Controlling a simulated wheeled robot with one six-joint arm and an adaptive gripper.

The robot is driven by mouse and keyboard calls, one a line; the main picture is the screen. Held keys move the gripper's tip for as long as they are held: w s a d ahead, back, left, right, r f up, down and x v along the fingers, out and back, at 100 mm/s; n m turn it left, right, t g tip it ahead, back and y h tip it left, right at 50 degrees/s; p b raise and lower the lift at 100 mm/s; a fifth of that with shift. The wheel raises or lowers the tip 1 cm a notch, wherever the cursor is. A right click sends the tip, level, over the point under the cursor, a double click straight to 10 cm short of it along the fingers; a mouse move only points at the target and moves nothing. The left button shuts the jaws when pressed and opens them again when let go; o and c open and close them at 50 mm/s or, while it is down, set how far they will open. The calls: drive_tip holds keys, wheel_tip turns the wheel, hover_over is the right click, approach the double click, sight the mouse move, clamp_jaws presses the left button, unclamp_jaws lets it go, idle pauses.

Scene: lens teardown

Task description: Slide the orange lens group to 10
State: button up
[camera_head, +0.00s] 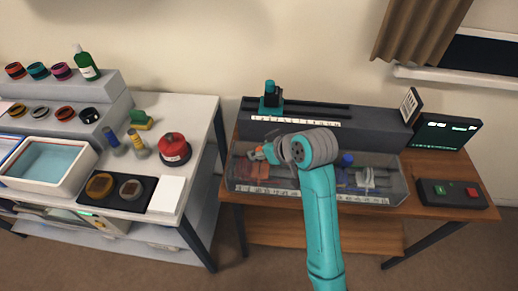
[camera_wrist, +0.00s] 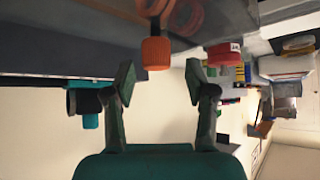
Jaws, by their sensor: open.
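The orange lens group (camera_head: 261,170) is at the left end of a clear-sided bench box (camera_head: 390,184) in the head view. In the wrist view its ribbed orange knob (camera_wrist: 156,52) sticks out, with orange rings behind a clear surface. My gripper (camera_head: 262,153) is over the left part of the box, close to the orange group. In the wrist view my gripper (camera_wrist: 160,82) is open and empty, its fingertips apart with the knob beyond the gap. A scale strip (camera_head: 300,195) runs along the box front; its numbers are too small to read.
A teal carriage (camera_head: 270,100) stands on a rail behind the box. Blue and white parts sit farther right in the box. A screen (camera_head: 446,132) and a button box (camera_head: 452,193) are at right. A white table (camera_head: 205,115) with a red round container (camera_head: 174,149) is at left.

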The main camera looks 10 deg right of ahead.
drive_tip(key=v, duration=0.9)
drive_tip(key=shift+s+r, duration=0.2)
drive_tip(key=shift+d, duration=0.2)
